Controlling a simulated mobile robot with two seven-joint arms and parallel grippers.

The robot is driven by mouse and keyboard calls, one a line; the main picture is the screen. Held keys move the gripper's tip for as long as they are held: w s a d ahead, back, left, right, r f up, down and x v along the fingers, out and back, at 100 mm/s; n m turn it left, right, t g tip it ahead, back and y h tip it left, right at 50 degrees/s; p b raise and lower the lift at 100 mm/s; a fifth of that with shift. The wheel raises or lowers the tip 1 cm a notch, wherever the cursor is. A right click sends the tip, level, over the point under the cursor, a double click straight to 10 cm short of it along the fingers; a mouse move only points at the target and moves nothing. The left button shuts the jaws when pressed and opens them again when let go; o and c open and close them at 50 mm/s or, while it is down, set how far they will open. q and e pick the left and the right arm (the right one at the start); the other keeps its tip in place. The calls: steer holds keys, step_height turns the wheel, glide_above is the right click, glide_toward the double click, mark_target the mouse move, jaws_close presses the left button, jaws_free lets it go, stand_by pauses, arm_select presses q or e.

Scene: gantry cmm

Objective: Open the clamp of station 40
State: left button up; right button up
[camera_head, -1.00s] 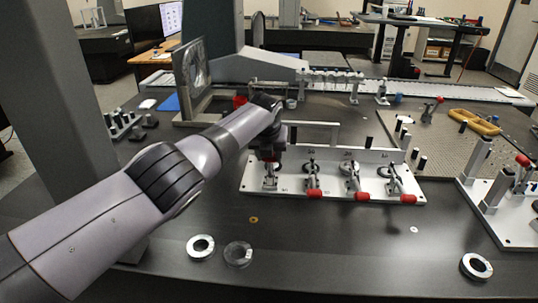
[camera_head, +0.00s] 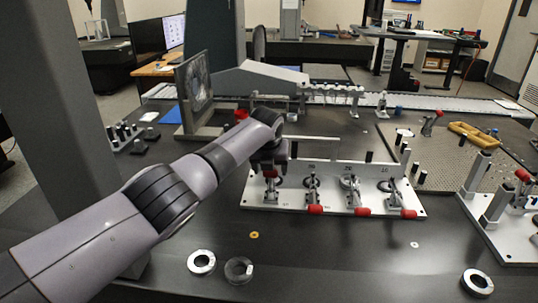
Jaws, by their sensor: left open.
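A white fixture plate (camera_head: 330,204) carries a row of several toggle clamps with red handles. The leftmost clamp (camera_head: 271,188) has its red tip (camera_head: 270,173) raised. The other clamps (camera_head: 312,190) have their red grips (camera_head: 362,212) lying low at the plate's front edge. Number labels on the plate are too small to read surely, so I cannot tell which clamp is station 40. My left gripper (camera_head: 271,164) is open, pointing down at the top of the leftmost clamp. My wrist partly hides its fingers, and contact cannot be told. My right gripper is not in view.
Metal rings (camera_head: 201,262) lie on the dark table in front, with a small yellow ring (camera_head: 254,235). Another white clamp fixture (camera_head: 500,235) stands at the right. A perforated board (camera_head: 455,155) with a yellow tray (camera_head: 474,135) lies behind. The table before the plate is mostly clear.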

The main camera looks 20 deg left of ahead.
arm_select(q)
steer(key=p+v, duration=0.1)
steer(key=v, duration=0.5)
steer(key=shift+p, duration=0.3)
steer(key=shift+s+f, duration=0.1)
stand_by(0.3)
